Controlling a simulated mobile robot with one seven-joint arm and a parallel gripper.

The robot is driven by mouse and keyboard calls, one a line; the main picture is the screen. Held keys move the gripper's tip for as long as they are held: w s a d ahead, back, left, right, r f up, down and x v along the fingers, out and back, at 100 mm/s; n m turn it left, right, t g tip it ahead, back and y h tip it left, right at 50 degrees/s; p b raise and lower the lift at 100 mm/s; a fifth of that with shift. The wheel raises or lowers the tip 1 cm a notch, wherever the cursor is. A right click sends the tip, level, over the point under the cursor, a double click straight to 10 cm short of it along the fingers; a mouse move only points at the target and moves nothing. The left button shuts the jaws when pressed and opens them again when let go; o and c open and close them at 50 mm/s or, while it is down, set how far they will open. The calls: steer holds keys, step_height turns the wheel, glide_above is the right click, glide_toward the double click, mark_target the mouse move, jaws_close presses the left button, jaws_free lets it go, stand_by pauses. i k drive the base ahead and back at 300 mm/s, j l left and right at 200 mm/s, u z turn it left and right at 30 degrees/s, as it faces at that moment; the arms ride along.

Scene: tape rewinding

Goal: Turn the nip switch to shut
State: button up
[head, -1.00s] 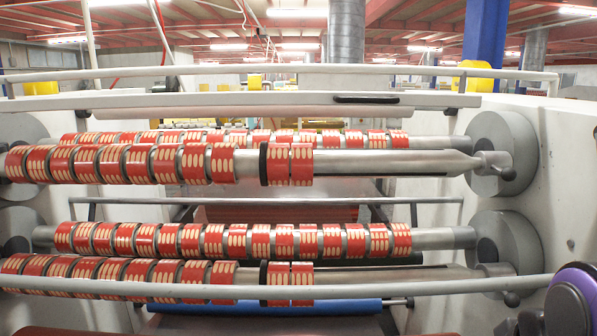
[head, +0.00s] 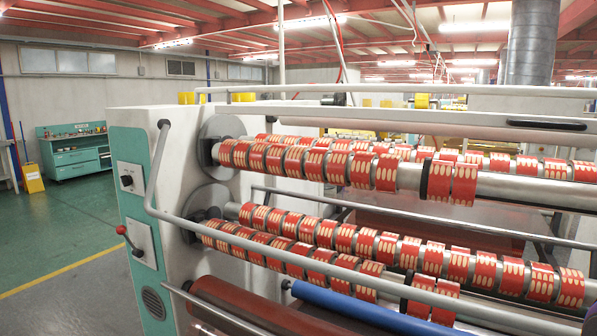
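The rewinding machine's teal and white end panel (head: 187,160) stands left of centre in the head view. On its teal face is a white plate with a small black rotary switch (head: 127,181). Below it, a second white plate carries a lever with a red knob (head: 122,230). No label is legible, so I cannot tell for sure which of these is the nip switch, nor its setting. My gripper is not in view.
Shafts with red and cream tape rolls (head: 330,160) fill the right side. A grey guard rail (head: 300,258) bends down across the machine's front. Green floor (head: 60,225) left of the panel is clear, with a yellow line. A teal workbench (head: 75,150) stands at the back left.

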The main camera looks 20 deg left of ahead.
mark_target(127, 180)
steer(key=u, duration=1.8)
steer(key=i+j, duration=0.25)
steer(key=i, duration=0.15)
